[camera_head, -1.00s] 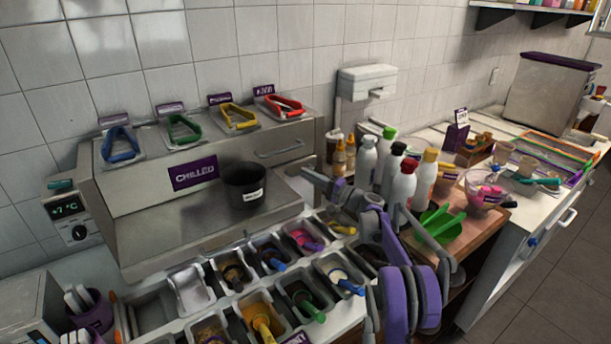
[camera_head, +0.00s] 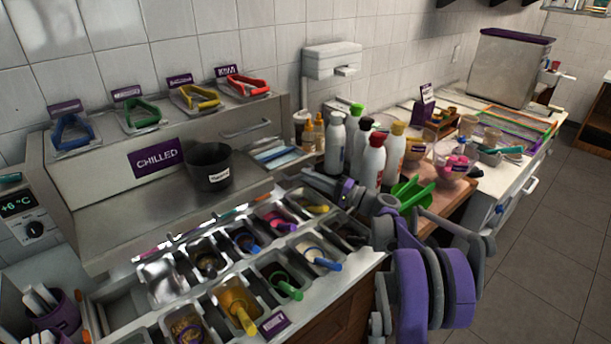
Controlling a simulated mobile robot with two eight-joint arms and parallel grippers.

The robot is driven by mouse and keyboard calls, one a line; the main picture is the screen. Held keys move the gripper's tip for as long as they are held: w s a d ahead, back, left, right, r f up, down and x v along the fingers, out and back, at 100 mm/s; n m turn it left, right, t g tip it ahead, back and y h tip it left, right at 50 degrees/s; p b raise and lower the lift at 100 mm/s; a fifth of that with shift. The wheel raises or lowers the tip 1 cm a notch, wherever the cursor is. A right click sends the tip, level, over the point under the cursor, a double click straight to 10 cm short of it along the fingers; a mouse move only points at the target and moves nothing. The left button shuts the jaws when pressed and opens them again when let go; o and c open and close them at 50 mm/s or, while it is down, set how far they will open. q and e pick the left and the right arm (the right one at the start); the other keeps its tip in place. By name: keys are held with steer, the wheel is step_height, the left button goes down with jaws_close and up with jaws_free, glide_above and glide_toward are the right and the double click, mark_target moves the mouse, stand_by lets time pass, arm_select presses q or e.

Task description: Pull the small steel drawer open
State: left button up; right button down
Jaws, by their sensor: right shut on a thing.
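The small steel drawer (camera_head: 284,166) sticks out at the lower right of the chilled steel cabinet, partly open. Pale blue and white flat things show inside it. My right gripper (camera_head: 312,180) is at the front of this drawer, shut, with its jaws on the drawer's handle. The handle itself is mostly hidden by the jaws. My left gripper is out of view.
A black tub (camera_head: 209,168) stands on the cabinet's steel ledge. Several bottles, including a red one (camera_head: 369,160), stand close behind my right gripper. Topping pans with coloured scoops, such as a yellow one (camera_head: 241,317), lie in front. A green scoop (camera_head: 411,193) lies to the right.

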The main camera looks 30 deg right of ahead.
steer(key=c, duration=0.9)
jaws_free()
steer(key=b+v, duration=0.1)
steer(key=v, duration=1)
steer(key=s+a+f+n+g+h, duration=0.1)
steer(key=s+a+f+g, duration=0.15)
steer(key=a, duration=0.65)
steer(key=s+a+f+n+g+h, duration=0.15)
steer(key=a+g, duration=0.25)
steer(key=a, duration=0.4)
steer(key=s+a+f+n+g, duration=0.2)
steer(key=s+a+f+g, duration=0.1)
steer(key=a, duration=0.6)
steer(key=s+a+f+n+h, duration=0.1)
steer(key=s+f+n+h, duration=0.1)
steer(key=s, duration=0.4)
steer(key=s+a+f+n+g+h+p, duration=0.1)
steer(key=s+f+n+h, duration=0.1)
steer(key=s, duration=0.4)
steer(key=s+a+f+n+g+h+p, duration=0.1)
steer(key=s+f+n+h, duration=0.1)
steer(key=s, duration=0.4)
steer(key=shift+s+a+f+n+h, duration=0.15)
steer(key=shift+s+f+n+h, duration=0.1)
steer(key=shift+h, duration=0.6)
